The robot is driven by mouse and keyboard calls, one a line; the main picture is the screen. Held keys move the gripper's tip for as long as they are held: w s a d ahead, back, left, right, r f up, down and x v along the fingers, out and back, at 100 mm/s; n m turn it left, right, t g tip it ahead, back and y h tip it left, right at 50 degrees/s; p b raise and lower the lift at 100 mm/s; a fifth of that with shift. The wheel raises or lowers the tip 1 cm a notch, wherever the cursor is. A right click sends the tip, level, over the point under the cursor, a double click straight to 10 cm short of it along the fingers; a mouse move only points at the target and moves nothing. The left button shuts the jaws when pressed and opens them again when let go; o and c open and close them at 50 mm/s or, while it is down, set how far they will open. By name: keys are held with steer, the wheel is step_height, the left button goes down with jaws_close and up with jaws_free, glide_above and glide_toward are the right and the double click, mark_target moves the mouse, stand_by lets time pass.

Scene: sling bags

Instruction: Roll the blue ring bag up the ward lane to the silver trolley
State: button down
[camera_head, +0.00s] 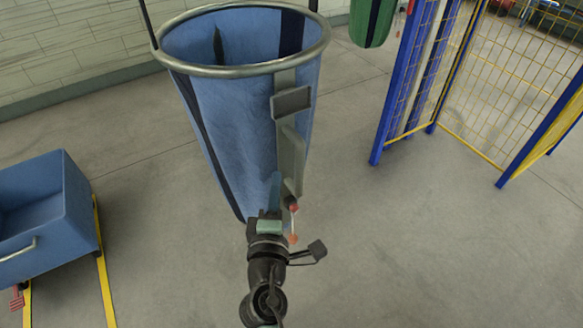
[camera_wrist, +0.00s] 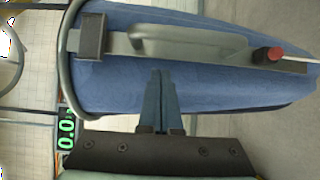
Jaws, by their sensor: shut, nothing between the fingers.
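The blue ring bag (camera_head: 232,110) hangs open-mouthed from a round metal ring, with dark stripes down its side. A grey plate with a handle (camera_head: 291,158) runs down its front. In the wrist view the bag (camera_wrist: 215,85) fills the upper middle, with the grey handle (camera_wrist: 180,38) and a red knob on the plate. My gripper (camera_head: 275,180) is shut and empty, in front of the bag's lower part. Its fingertips (camera_wrist: 160,74) lie together against the blue cloth in the picture; I cannot tell whether they touch. I cannot make out a silver trolley.
A blue tub cart (camera_head: 75,205) stands at the left beside yellow floor lines. A blue-and-yellow mesh fence (camera_head: 480,90) stands at the right. A green bag (camera_head: 372,18) hangs at the back. A green readout (camera_wrist: 67,132) shows 0.0. Grey floor (camera_head: 420,230) is clear at the right.

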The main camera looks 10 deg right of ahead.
steer(key=shift+w+d+p, duration=0.35)
steer(key=shift+w+d, duration=0.3)
steer(key=shift+d, duration=0.3)
steer(key=shift+w+d+p, duration=0.3)
steer(key=shift+w+d, duration=0.3)
steer(key=shift+d, duration=0.3)
